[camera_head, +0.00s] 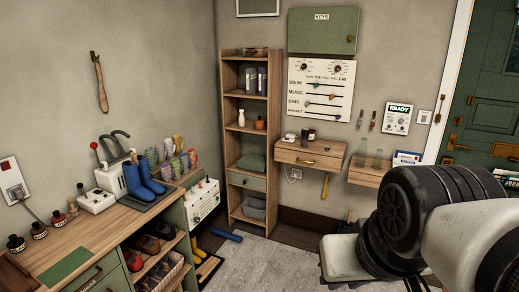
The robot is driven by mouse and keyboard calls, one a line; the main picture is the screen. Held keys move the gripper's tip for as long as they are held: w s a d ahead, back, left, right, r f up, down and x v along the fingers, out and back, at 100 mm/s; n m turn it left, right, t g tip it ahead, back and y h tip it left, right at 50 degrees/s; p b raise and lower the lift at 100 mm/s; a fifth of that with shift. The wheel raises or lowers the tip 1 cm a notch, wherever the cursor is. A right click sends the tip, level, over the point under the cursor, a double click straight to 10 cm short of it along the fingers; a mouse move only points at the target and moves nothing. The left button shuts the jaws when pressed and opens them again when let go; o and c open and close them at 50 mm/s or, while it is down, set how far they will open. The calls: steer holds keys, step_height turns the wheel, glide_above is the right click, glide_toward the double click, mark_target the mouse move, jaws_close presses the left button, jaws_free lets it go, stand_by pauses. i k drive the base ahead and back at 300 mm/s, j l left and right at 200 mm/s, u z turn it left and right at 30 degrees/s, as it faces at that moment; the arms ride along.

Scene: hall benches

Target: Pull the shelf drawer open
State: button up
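The tall wooden shelf unit (228,140) stands against the back wall near the corner. Its grey-green drawer front (246,181) with a small knob sits below the cushion shelf and looks shut. To its right, a wall-mounted wooden shelf with a drawer (310,155) also looks shut; it has a brass handle. Another small wooden wall shelf (368,175) hangs further right, partly hidden by my arm. My arm's black and white links fill the lower right. I cannot make out the fingers of my gripper, and nothing shows it near either drawer.
A wooden workbench (95,236) with blue boots (142,180) runs along the left. A blue object (227,235) lies on the floor before the shelf unit. Yellow boots (197,249) stand left of it. Grey floor (250,262) is clear in the middle. A green door (490,95) is at right.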

mark_target(322, 162)
steer(key=i, duration=3.25)
steer(key=i+j+z, duration=0.1)
steer(key=i+z, duration=0.2)
steer(key=i, duration=0.35)
